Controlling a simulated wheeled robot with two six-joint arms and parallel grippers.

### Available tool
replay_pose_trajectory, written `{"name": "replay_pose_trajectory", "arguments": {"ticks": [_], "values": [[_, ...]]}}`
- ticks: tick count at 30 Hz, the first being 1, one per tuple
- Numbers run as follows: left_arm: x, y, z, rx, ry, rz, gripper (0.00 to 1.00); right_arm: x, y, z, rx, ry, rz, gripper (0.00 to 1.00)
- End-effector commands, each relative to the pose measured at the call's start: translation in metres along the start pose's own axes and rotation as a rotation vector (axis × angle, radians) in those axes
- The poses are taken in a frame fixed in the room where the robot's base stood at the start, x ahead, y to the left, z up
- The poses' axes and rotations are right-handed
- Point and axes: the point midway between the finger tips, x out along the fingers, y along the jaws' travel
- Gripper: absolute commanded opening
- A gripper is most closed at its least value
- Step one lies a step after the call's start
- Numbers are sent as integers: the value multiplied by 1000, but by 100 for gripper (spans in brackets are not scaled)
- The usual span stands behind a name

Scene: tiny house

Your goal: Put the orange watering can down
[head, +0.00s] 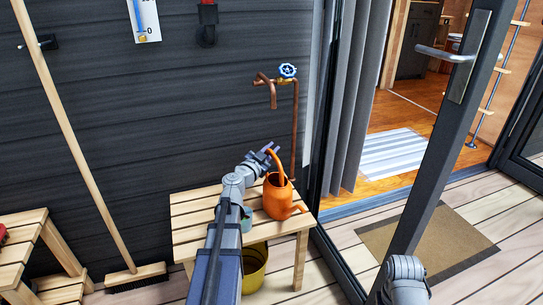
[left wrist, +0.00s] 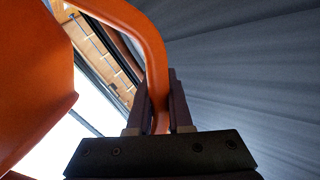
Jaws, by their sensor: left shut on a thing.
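The orange watering can (head: 279,199) is upright at the right end of the slatted wooden bench (head: 188,213), below the copper tap. I cannot tell whether its base touches the slats. My left gripper (head: 268,152) is shut on the can's curved handle. In the left wrist view, the handle (left wrist: 150,40) runs down between the two fingers of my left gripper (left wrist: 160,115), and the can's body (left wrist: 35,75) fills the left side. My right gripper is not in view; only a part of my right arm shows at the bottom right.
A copper pipe with a blue-handled tap (head: 288,71) rises behind the can. A yellow bucket (head: 254,268) stands under the bench, and a small teal pot (head: 246,220) is beside the can. A broom (head: 83,150) leans left. The open glass door (head: 425,165) is at right.

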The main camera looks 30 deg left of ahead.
Motion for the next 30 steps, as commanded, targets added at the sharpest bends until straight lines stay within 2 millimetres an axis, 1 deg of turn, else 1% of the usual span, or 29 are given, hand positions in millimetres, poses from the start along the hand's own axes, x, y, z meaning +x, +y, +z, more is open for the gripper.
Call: {"name": "replay_pose_trajectory", "arguments": {"ticks": [5, 10, 11, 18, 26, 30], "values": [[0, -1, -2, -1, 0, 0, 0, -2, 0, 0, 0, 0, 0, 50], [0, 1, 3, -1, 0, 0, 0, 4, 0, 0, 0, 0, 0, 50], [0, 1, 2, 0, 0, 0, 22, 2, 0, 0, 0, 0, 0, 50], [0, 1, 1, 0, 0, 0, 48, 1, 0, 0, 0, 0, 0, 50], [0, 0, 1, 0, 0, 0, 48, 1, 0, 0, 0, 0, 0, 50], [0, -1, -3, 0, 0, 0, 48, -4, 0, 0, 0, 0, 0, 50]]}}
